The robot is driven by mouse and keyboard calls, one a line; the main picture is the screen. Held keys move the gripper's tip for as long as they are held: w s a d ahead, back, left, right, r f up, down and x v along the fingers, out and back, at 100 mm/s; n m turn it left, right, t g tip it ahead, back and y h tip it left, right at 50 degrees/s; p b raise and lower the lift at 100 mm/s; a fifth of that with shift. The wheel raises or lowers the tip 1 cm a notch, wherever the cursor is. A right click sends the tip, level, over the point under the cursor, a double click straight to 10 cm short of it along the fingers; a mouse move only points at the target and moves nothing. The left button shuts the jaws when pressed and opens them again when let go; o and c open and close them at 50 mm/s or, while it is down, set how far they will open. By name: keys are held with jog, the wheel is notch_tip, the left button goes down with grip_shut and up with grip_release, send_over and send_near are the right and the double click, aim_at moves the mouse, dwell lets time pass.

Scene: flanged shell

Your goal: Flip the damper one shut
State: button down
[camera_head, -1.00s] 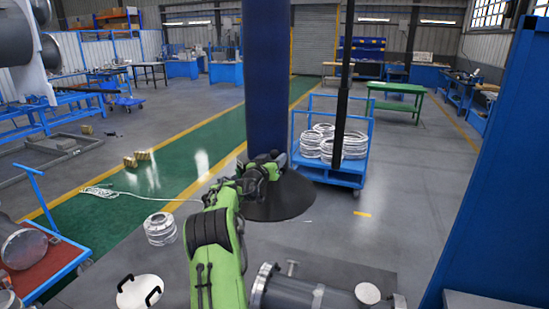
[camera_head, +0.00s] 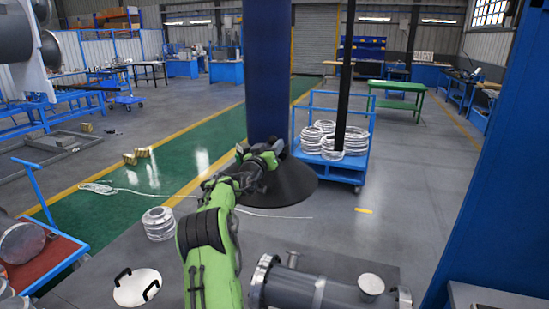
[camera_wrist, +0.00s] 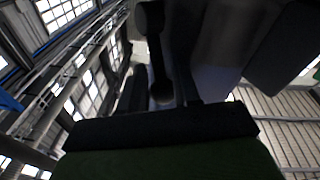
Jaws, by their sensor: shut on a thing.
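A dark blue vertical duct (camera_head: 267,70) ends in a wide black conical hood (camera_head: 290,185). No separate damper flap or lever can be made out in the head view. My gripper (camera_head: 272,150) is at the hood's upper left side, where the hood meets the duct, and covers part of it. In the wrist view the jaws are shut around a dark bar with a rounded end (camera_wrist: 150,20), seen against the blurred dark underside above. Its exact shape and the contact are too dark to tell.
A grey flanged cylinder (camera_head: 330,293) lies at the bottom. A blue cart (camera_head: 352,172) with white coils stands right of the hood. A thin black post (camera_head: 346,80) rises before it. A blue panel (camera_head: 500,150) blocks the right.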

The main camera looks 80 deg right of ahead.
jog(key=shift+w+a+f+n+h+b, duration=0.15)
jog(key=shift+f+n+h+b, duration=0.2)
jog(key=shift+f+b, duration=0.5)
jog(key=shift+r+b, duration=0.3)
jog(key=shift+b, duration=0.05)
jog(key=shift+r, duration=0.1)
jog(key=c, duration=1.1)
grip_release()
jog(key=shift+a, duration=0.1)
jog(key=shift+r, duration=0.1)
